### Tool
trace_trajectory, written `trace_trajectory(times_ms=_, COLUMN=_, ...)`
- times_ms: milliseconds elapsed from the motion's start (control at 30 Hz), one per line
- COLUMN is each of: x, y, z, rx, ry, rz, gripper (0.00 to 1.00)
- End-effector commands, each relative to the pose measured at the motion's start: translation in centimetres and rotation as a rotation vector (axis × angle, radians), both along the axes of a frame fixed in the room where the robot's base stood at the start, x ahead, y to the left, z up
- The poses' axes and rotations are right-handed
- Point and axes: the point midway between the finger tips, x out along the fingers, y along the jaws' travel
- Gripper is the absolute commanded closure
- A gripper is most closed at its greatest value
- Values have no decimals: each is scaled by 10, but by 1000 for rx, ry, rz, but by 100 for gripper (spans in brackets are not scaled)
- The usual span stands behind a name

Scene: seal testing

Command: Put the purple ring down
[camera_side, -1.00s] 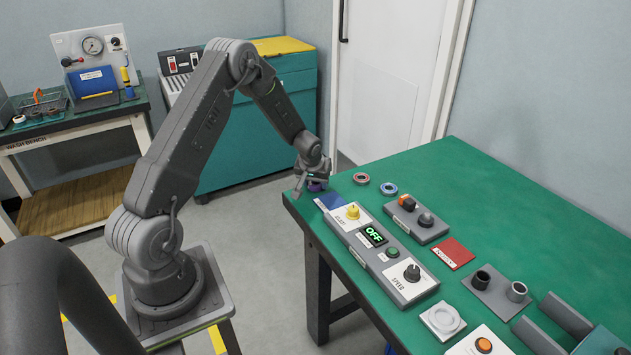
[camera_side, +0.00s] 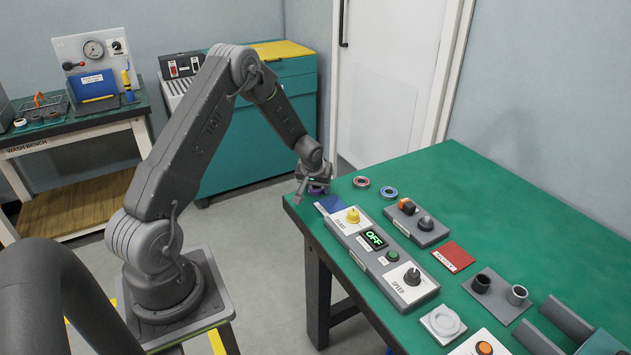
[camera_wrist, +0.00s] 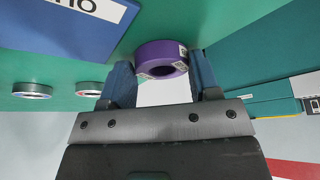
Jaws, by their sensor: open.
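The purple ring (camera_wrist: 161,55) shows in the wrist view between the fingertips of my gripper (camera_wrist: 160,78), at the green table's edge. My gripper is open, with one blue-padded finger on each side of the ring. I cannot tell whether either finger touches it. In the side view my gripper (camera_side: 311,188) is low over the near left corner of the green table (camera_side: 480,200), and only a little of the purple ring (camera_side: 316,190) shows beneath it.
A blue card (camera_side: 330,204) and a control panel (camera_side: 382,252) reading OFF lie just right of my gripper. Two other rings, one brownish (camera_side: 361,182) and one blue (camera_side: 389,192), lie behind them. The table's back middle is clear.

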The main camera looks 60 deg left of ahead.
Motion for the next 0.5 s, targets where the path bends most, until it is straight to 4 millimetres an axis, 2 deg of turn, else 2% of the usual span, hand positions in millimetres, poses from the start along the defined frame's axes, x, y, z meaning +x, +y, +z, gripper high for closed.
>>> trace_trajectory(times_ms=33, x=-6, y=2, z=-7, rx=-5, ry=15, rz=-2, gripper=39)
trace_trajectory(times_ms=167, x=-8, y=0, z=9, rx=-5, ry=15, rz=-1, gripper=39)
trace_trajectory(times_ms=500, x=-26, y=-21, z=78, rx=-4, ry=10, rz=-1, gripper=39)
